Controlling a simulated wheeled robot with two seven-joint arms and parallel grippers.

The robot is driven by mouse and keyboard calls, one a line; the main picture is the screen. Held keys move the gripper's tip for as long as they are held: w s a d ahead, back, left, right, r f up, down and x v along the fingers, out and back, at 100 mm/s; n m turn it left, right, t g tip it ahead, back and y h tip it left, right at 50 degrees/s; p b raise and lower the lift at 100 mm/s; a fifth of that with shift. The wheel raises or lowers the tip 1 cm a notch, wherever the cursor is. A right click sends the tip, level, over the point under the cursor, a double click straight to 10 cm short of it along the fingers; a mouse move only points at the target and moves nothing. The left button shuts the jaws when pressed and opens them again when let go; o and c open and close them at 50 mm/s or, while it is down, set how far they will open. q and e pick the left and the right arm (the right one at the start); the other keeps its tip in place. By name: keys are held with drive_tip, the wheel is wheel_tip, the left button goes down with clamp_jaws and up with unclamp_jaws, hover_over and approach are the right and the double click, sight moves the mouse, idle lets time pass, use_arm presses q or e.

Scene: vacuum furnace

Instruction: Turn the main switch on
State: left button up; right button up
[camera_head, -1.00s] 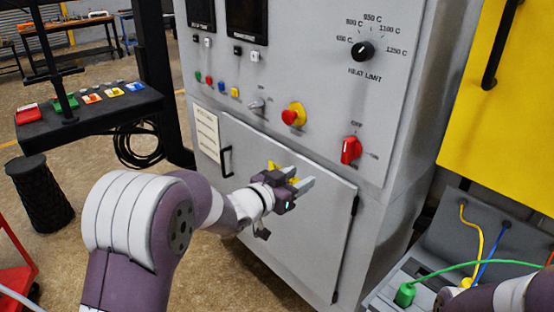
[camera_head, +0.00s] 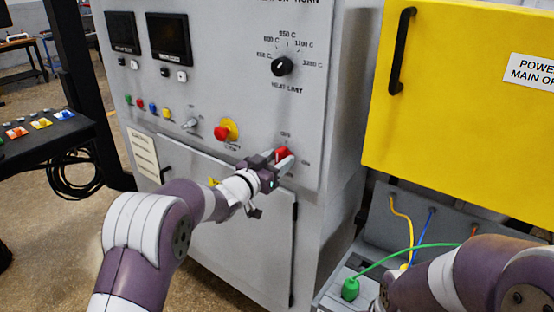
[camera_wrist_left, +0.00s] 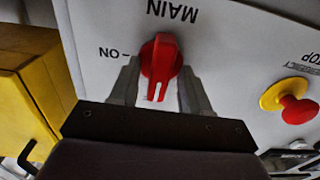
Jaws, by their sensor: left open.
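The main switch is a red rotary knob (camera_wrist_left: 160,62) on the grey furnace panel; it also shows in the head view (camera_head: 283,153), partly covered by my gripper. In the left wrist view "MAIN" is printed beside it and "ON" to its left. The knob's white mark points down in that view, not at "ON". My left gripper (camera_wrist_left: 158,88) is open, with one finger on each side of the knob; it also shows in the head view (camera_head: 274,160). I cannot tell whether the fingers touch it. My right arm shows at the lower right; its gripper is out of view.
A red emergency stop button (camera_head: 222,132) on a yellow base sits left of the switch. The black heat limit dial (camera_head: 282,66) is above. A yellow cabinet (camera_head: 460,110) stands to the right, with an open grey box and a green plug (camera_head: 350,289) below it.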

use_arm(q)
drive_tip(key=shift+d, duration=0.1)
clamp_jaws()
drive_tip(key=shift+s+f+m+b, duration=0.1)
drive_tip(key=shift+f+m+b, duration=0.1)
drive_tip(key=shift+m+b, duration=0.95)
drive_tip(key=m+b, duration=0.6)
drive_tip(key=shift+s+d+f, duration=0.1)
drive_tip(key=shift+d+f, duration=0.05)
drive_tip(key=m+b, duration=0.4)
drive_tip(key=m, duration=0.1)
drive_tip(key=shift+d+f, duration=0.1)
drive_tip(key=shift+m+b, duration=1.55)
drive_tip(key=shift+m, duration=0.7)
